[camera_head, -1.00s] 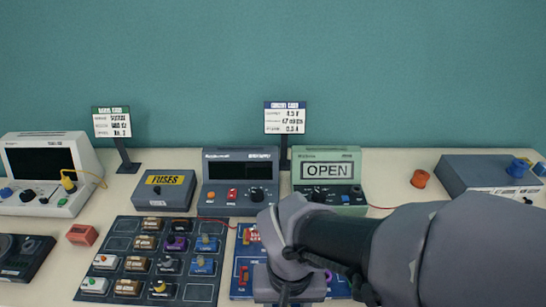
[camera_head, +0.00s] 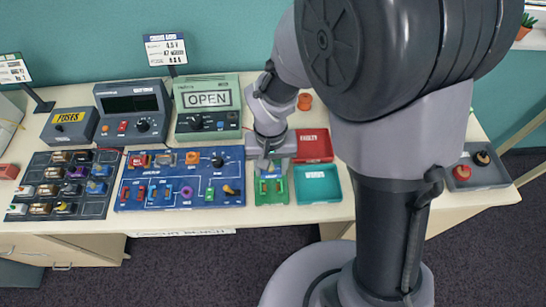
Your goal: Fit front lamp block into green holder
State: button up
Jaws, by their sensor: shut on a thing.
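The green holder (camera_head: 271,196) lies on the table just right of the blue circuit board, with small parts on it that are too small to make out. My gripper (camera_head: 268,168) points down over the back part of the green holder. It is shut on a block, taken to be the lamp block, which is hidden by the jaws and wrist. I cannot tell whether that block touches the holder.
The blue board (camera_head: 181,203) with several parts is close on the left. A red tray (camera_head: 317,146) and a teal tray (camera_head: 318,186) are close on the right. A green OPEN meter (camera_head: 207,125) stands behind. A dark parts board (camera_head: 40,208) lies far left.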

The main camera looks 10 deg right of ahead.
jog(key=shift+f+b, duration=2.75)
jog(key=shift+f, duration=0.65)
jog(key=shift+f+b, duration=0.65)
jog(key=shift+b, duration=0.1)
jog(key=o, duration=1.4)
jog(key=shift+o, duration=0.2)
jog(key=o, duration=0.5)
notch_tip(320, 180, up, 8)
jog(key=p, duration=0.6)
jog(key=shift+r+p, duration=0.1)
jog(key=shift+p, duration=0.2)
